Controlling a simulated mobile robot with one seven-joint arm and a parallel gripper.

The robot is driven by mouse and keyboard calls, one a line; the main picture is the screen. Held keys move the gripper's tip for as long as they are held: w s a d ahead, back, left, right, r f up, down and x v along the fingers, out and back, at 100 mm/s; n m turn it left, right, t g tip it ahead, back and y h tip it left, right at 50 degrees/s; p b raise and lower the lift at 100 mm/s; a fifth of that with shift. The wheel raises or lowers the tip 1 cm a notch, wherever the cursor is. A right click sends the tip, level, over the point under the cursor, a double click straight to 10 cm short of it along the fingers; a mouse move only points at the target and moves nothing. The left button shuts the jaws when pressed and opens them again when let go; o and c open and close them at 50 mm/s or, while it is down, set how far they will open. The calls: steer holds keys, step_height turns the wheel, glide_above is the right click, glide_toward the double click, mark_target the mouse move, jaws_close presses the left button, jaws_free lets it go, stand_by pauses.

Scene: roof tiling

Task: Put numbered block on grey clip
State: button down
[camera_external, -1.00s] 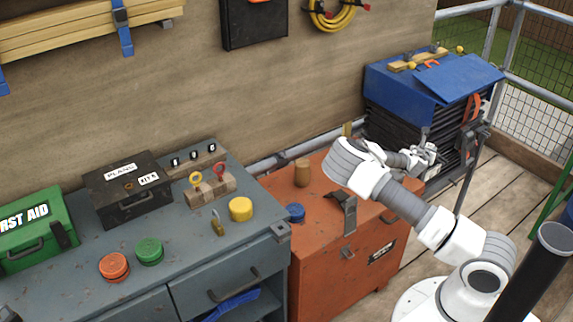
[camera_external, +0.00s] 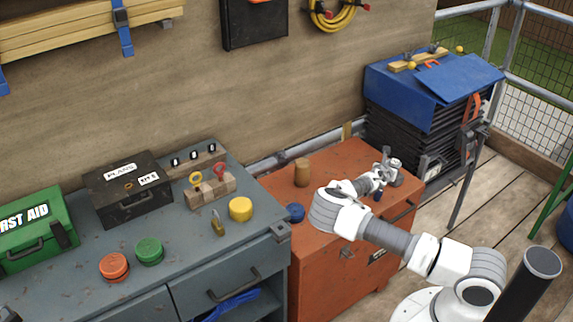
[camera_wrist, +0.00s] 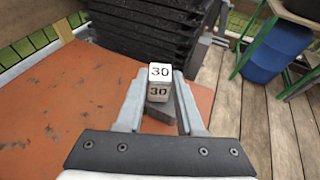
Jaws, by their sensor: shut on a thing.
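A white cube-shaped block with the number 30 (camera_wrist: 158,82) is between the fingers of my gripper (camera_wrist: 158,88) in the wrist view. In the external view my gripper (camera_external: 386,168) is over the right back part of the orange chest top; the block is too small to make out surely there. A dark grey piece (camera_wrist: 158,113) shows below the block between the fingers. I cannot tell whether it is the grey clip or whether the block touches it.
The orange chest (camera_external: 335,158) carries a brown cylinder (camera_external: 302,172) and a blue cap (camera_external: 295,212). A black slate stack (camera_external: 400,115) under a blue cover stands behind my gripper. A grey bench (camera_external: 75,255) with several items is at left.

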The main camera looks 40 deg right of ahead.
steer(key=shift+f, duration=0.1)
steer(key=c, duration=1)
jaws_free()
steer(key=shift+f, duration=0.1)
steer(key=o, duration=0.5)
steer(key=shift+c, duration=0.2)
